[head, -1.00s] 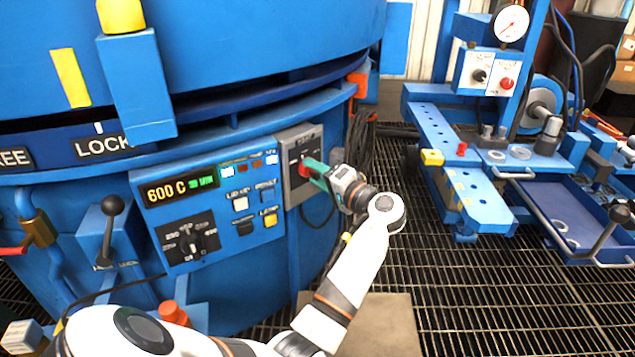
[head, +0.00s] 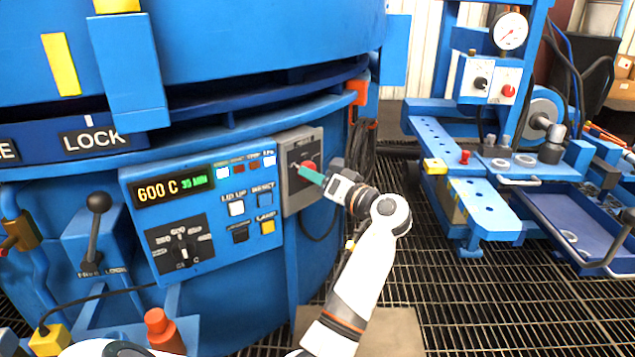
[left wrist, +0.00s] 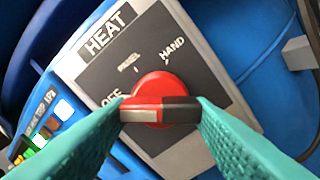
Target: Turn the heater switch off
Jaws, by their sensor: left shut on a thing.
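The heater switch is a red round knob (left wrist: 158,90) with a bar handle across it, on a grey box (left wrist: 185,35) marked HEAT, with OFF, PANEL and HAND positions. In the left wrist view the bar lies level across the picture, its pale end at left just below the OFF lettering and its dark end at right. My left gripper (left wrist: 160,115) is shut on the bar, one green finger at each end. In the head view the red knob (head: 308,167) shows partly behind my left gripper (head: 310,174). My right gripper is not in view.
The furnace control panel (head: 200,250) beside the switch box reads 600 C and has a dial and several buttons. A black-knobbed lever (head: 96,225) stands to its left. A cable hangs below the box. A blue press bench (head: 470,190) stands at right across the grated floor (head: 480,310).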

